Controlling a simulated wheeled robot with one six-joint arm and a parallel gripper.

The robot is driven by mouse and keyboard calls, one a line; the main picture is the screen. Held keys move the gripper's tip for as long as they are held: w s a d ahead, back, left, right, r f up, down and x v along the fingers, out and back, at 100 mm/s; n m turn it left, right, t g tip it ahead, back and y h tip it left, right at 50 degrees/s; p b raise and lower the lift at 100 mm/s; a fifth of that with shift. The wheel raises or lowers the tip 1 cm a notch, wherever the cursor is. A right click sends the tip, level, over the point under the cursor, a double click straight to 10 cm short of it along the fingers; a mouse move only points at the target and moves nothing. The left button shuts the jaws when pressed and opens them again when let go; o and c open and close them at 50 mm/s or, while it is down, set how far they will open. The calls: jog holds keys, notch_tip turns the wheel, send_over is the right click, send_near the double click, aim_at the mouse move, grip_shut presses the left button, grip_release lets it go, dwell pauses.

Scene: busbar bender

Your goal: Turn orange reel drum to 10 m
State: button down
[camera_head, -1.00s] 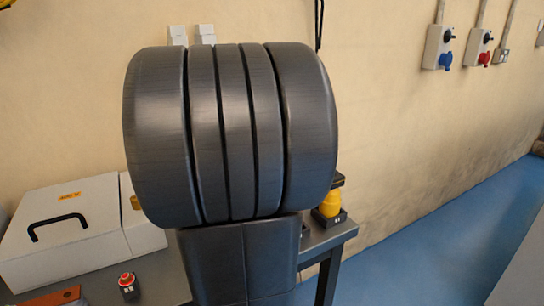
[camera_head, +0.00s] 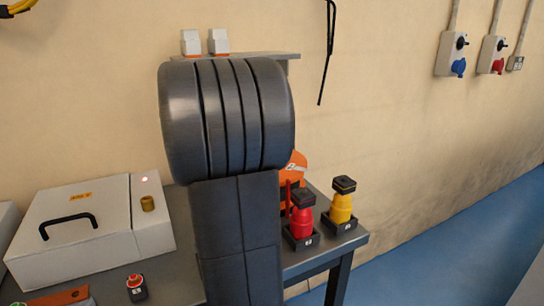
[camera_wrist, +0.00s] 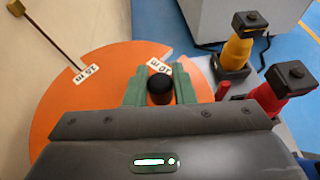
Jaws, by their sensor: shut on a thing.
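The orange reel drum (camera_wrist: 75,110) fills much of the wrist view. In the head view only part of the drum (camera_head: 297,168) shows behind my arm. Two white labels sit on the drum: a "10 m" label (camera_wrist: 160,68) close to my gripper and another label (camera_wrist: 87,74), perhaps "25 m", to the left. A thin dark rod (camera_wrist: 50,42) with a brass-coloured block runs to that left label. My gripper (camera_wrist: 160,86) has its green fingers shut on a black knob (camera_wrist: 161,90) on the drum. In the head view my arm hides the gripper.
A red plug-like piece (camera_head: 302,215) and a yellow one (camera_head: 341,203) stand in dark bases close to the drum on the bench (camera_head: 310,262). A white case (camera_head: 75,240) and a red button box (camera_head: 136,288) are at left. Blue floor is open at right.

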jog(key=c, duration=1.2)
grip_release()
jog(key=shift+c, duration=0.2)
jog(key=p+v, duration=0.1)
jog(key=v, duration=1.2)
jog(key=shift+a+r, duration=0.25)
jog(key=shift+a, duration=0.05)
